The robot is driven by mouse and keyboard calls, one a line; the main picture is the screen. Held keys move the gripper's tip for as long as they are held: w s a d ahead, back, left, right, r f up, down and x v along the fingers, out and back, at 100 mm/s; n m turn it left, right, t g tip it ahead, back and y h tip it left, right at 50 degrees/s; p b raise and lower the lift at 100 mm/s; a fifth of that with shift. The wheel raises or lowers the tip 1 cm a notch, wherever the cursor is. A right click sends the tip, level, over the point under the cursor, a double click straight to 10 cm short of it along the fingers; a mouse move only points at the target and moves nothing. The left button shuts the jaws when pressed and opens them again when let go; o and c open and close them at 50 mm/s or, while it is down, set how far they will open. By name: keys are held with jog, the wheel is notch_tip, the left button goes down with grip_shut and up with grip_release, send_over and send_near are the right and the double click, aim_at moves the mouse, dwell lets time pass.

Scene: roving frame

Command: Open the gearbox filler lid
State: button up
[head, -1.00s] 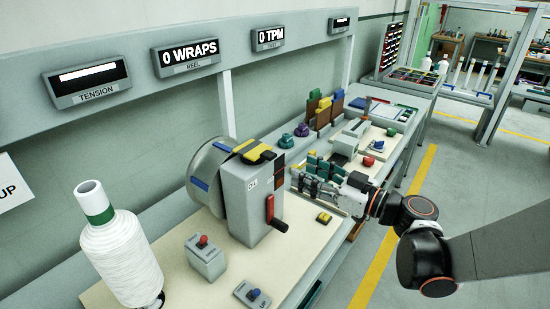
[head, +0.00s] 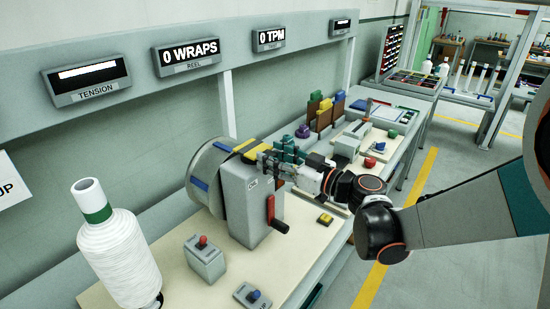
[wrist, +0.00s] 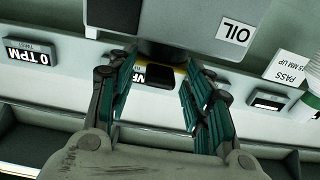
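The gearbox is a grey box (head: 238,200) with an OIL label and a red crank on its right side; its grey upper part and label (wrist: 237,32) fill the top of the wrist view. The filler lid is a yellow and black piece on top of the box (head: 249,153), partly hidden by my gripper in the head view. In the wrist view the yellow and black piece (wrist: 180,76) lies between and beyond the fingers. My gripper (head: 268,158) is at the lid's right side. Its teal fingers (wrist: 158,65) are apart with nothing clearly held. Whether they touch the lid cannot be told.
A grey reel (head: 205,175) stands behind the box. Coloured holders (head: 325,110) stand behind my gripper. The bench front right is mostly clear.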

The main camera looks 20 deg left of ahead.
aim_at(268, 153)
grip_shut()
notch_tip(268, 153, up, 2)
jog(key=h+p, duration=0.1)
jog(key=p, duration=0.2)
jog(key=shift+r+g, duration=0.1)
jog(key=shift+g, duration=0.2)
jog(key=r+h+p, duration=0.1)
jog(key=p, duration=0.1)
jog(key=a+r+g+h+p, duration=0.1)
jog(key=r+h+p, duration=0.1)
jog(key=p, duration=0.1)
jog(key=a+r+g+h+p, duration=0.1)
jog(key=r+h+p, duration=0.1)
jog(key=p, duration=0.1)
jog(key=shift+w, duration=0.4)
jog(key=w+a+r+g+h+p, duration=0.2)
jog(key=w+a+r+h+p, duration=0.1)
jog(key=a+h+p, duration=0.4)
jog(key=shift+r+g, duration=0.4)
jog(key=shift+r, duration=0.1)
jog(key=shift+o, duration=0.3)
grip_release()
jog(key=shift+a+f, duration=0.1)
